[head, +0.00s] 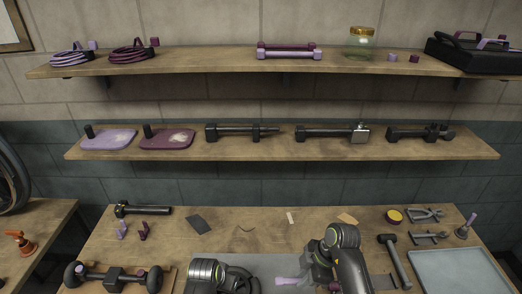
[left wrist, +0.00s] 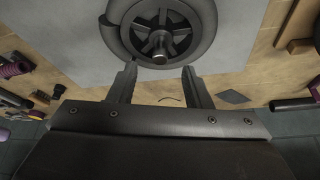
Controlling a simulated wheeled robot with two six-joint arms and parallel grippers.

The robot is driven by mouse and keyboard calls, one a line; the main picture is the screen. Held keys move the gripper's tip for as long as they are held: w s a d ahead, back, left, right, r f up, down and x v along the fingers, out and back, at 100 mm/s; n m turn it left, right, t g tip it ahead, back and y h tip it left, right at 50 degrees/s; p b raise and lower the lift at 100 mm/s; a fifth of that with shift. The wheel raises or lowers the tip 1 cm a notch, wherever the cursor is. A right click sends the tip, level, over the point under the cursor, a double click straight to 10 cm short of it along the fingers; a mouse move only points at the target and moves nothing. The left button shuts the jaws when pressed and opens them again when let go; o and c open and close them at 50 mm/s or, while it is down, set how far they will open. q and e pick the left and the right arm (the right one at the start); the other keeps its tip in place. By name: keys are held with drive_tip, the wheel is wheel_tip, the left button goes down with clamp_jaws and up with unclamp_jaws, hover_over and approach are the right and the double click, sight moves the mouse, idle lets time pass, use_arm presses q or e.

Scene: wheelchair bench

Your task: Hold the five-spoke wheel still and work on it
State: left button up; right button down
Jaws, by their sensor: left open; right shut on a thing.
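The five-spoke wheel (left wrist: 160,32) has a dark tyre and a metal hub. It lies on a grey mat (left wrist: 65,45) in the left wrist view. In the head view, only part of its dark rim (head: 243,281) shows beside my left arm. My left gripper (left wrist: 160,82) is open, its two fingers apart and pointing at the near edge of the wheel, with nothing between them. My right gripper (head: 318,284) is low over the bench, right of the wheel. It is shut on a lavender piece (head: 289,281), whose shape is partly hidden at the frame's bottom.
The bench (head: 260,222) holds a hammer (head: 394,260), pliers (head: 425,214), a yellow-topped tin (head: 394,216) and a grey tray (head: 455,272) at right. An axle with black wheels (head: 110,277) lies at left. Two loaded shelves (head: 200,64) hang above.

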use_arm(q)
drive_tip(key=shift+x, duration=3.8)
drive_tip(key=shift+w, duration=0.1)
clamp_jaws()
use_arm(e)
wheel_tip(320, 180, down, 11)
drive_tip(key=w+m+t, duration=0.2)
drive_tip(key=m, duration=0.3)
drive_tip(key=shift+w+a+m, duration=0.15)
drive_tip(key=shift+a+m, duration=0.15)
drive_tip(key=shift+a, duration=0.05)
